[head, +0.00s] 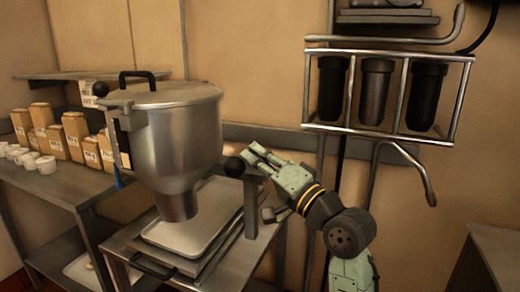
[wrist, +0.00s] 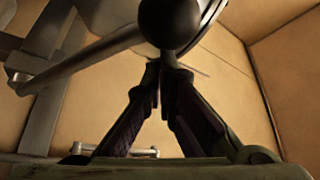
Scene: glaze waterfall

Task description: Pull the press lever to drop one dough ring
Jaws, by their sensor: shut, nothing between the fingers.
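The steel dough press (head: 175,135) stands over the bench with its nozzle pointing down. A black ball knob (head: 233,167), apparently the end of the press lever, shows at its right side. In the wrist view the black knob (wrist: 170,22) is at the top, with a metal rod (wrist: 85,65) running down to the left. My gripper (head: 253,154) is just right of the knob in the head view. Its fingers (wrist: 163,68) are shut and empty, with the tips close to the knob; I cannot tell if they touch. I see no dough ring.
A bare metal tray (head: 160,238) lies below the nozzle. Boxes (head: 75,135) and white cups (head: 45,164) stand on the left bench. A rack of dark canisters (head: 376,90) hangs on the wall, upper right.

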